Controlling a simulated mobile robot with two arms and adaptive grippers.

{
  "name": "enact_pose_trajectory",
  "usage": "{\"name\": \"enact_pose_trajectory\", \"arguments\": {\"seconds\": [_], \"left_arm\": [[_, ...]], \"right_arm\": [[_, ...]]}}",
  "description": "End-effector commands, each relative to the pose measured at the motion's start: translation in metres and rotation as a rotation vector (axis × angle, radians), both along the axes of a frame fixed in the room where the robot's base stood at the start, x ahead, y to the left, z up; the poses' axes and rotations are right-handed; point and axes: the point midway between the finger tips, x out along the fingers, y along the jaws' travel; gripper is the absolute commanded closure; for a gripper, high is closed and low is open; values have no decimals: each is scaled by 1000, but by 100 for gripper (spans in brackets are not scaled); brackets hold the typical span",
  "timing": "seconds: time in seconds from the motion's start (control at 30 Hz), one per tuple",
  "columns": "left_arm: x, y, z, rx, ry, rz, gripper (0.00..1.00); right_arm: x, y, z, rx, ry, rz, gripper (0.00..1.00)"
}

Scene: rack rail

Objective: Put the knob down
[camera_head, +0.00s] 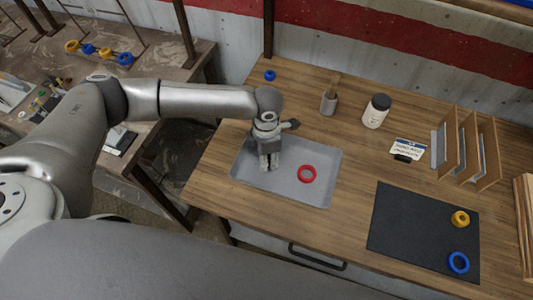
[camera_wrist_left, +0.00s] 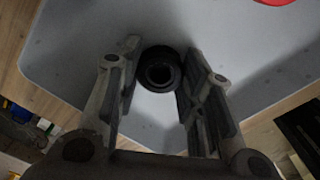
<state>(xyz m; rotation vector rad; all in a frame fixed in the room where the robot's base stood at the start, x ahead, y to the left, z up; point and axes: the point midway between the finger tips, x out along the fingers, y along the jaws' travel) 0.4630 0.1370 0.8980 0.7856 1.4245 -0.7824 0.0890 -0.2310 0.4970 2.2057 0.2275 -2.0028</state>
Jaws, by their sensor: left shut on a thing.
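The knob (camera_wrist_left: 160,72) is a dark, round piece with a hole in its end, seen in the left wrist view between the two fingers. My left gripper (camera_wrist_left: 162,85) is shut on it. In the head view my left gripper (camera_head: 269,165) points down over the left part of the grey mat (camera_head: 325,190). The knob is hidden or too small to make out there. I cannot tell whether the knob touches the mat. My right gripper is not in view.
A red ring (camera_head: 307,174) lies on the grey mat, right of my gripper. A dark mat (camera_head: 410,230) holds a yellow ring (camera_head: 460,218) and a blue ring (camera_head: 458,263). Behind stand a grey cup (camera_head: 328,104), a white jar (camera_head: 375,112) and a wooden rack (camera_head: 488,155).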

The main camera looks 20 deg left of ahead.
Motion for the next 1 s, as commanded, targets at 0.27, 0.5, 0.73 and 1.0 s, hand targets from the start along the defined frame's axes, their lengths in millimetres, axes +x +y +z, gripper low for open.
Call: {"name": "enact_pose_trajectory", "arguments": {"seconds": [0.27, 0.5, 0.73, 1.0], "left_arm": [[0, 0, -3, 0, 0, 0, 58], [0, 0, -3, 0, 0, 1, 43], [0, 0, -1, 0, 0, 1, 43], [1, 0, 35, -2, -5, 0, 43]], "right_arm": [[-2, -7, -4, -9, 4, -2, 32], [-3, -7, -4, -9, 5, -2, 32], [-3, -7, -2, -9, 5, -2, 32], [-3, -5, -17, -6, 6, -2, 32]]}}
